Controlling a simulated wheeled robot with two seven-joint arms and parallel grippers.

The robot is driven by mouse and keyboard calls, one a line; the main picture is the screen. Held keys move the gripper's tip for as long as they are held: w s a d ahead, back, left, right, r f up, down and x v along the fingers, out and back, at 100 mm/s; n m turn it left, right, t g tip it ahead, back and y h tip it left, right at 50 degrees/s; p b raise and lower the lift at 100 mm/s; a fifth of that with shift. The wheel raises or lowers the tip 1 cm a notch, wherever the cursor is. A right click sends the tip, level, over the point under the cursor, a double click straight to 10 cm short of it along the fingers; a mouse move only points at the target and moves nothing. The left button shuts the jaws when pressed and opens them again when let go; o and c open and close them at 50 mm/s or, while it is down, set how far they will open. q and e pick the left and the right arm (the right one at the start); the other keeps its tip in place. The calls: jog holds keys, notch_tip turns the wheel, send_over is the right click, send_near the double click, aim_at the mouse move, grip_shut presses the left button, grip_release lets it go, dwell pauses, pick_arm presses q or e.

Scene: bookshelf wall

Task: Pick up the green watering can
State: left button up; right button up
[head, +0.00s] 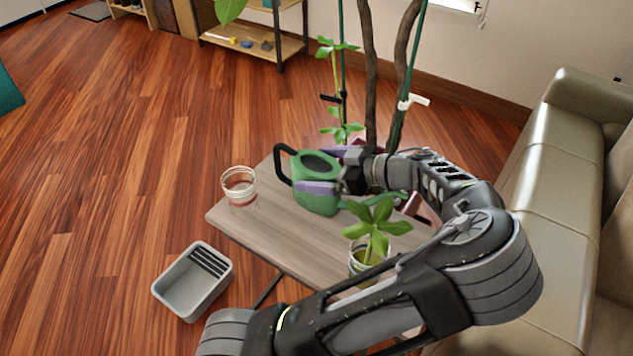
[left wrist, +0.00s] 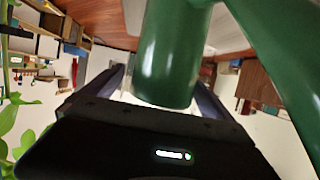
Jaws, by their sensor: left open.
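The green watering can (head: 318,203) stands upright on the small table (head: 240,218), its black handle on the left and its green spout passing to the right behind my wrist. My left gripper (head: 314,168) reaches in from the right. Its open fingers lie on either side of the can's body, one at the near side and one at the far side. In the left wrist view the can's green body (left wrist: 172,60) fills the space between the fingers, and the spout (left wrist: 268,45) slants at the right. Contact cannot be told. My right gripper is out of view.
A glass jar (head: 240,186) stands at the table's left corner. A potted plant (head: 376,240) stands near its front, partly behind my arm. A grey bin (head: 194,283) is on the floor. A sofa (head: 540,200) is at right; tall stems rise behind the can.

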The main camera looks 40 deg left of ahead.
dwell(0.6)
pick_arm(q)
jog(key=shift+r, duration=0.1)
jog(key=c, duration=1.6)
jog(key=shift+c, duration=0.3)
notch_tip(320, 180, up, 10)
jog(key=shift+p, duration=0.5)
